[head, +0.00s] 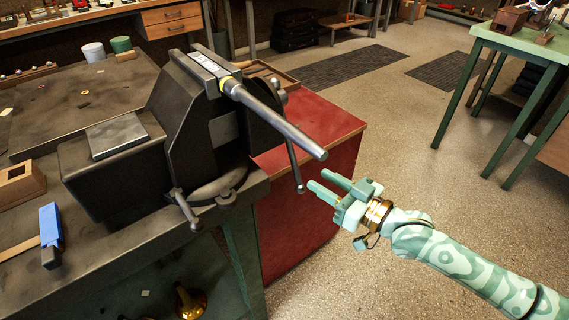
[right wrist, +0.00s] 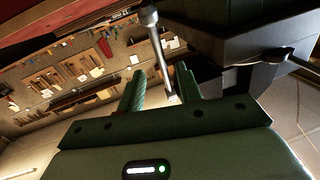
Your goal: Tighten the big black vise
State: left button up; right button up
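The big black vise (head: 185,130) is mounted at the corner of the workbench. A steel rod (head: 275,120) sticks out from its jaws toward the right. The vise's thin handle bar (head: 292,160) hangs steeply below that rod, with a knob at its lower end. My right gripper (head: 316,180) is open and empty, just right of that lower end. In the right wrist view the bar (right wrist: 158,50) appears in line with the gap between the fingers (right wrist: 160,75); contact cannot be told. The dark vise body (right wrist: 240,50) fills the upper right there. My left gripper is not in view.
A red cabinet (head: 315,195) stands beside the bench, behind my right gripper. A blue-handled tool (head: 50,235) and a wooden block (head: 20,184) lie on the bench's left. A green table (head: 525,50) stands at the far right. The floor between is open.

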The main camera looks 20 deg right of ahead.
aim_at(297, 166)
jog(key=b+x, duration=0.3)
jog(key=x, duration=0.7)
jog(key=shift+w+a, duration=0.15)
jog(key=shift+w, duration=0.25)
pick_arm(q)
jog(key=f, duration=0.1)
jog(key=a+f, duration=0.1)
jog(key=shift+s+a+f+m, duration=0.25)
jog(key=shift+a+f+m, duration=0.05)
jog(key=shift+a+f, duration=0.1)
pick_arm(e)
grip_shut()
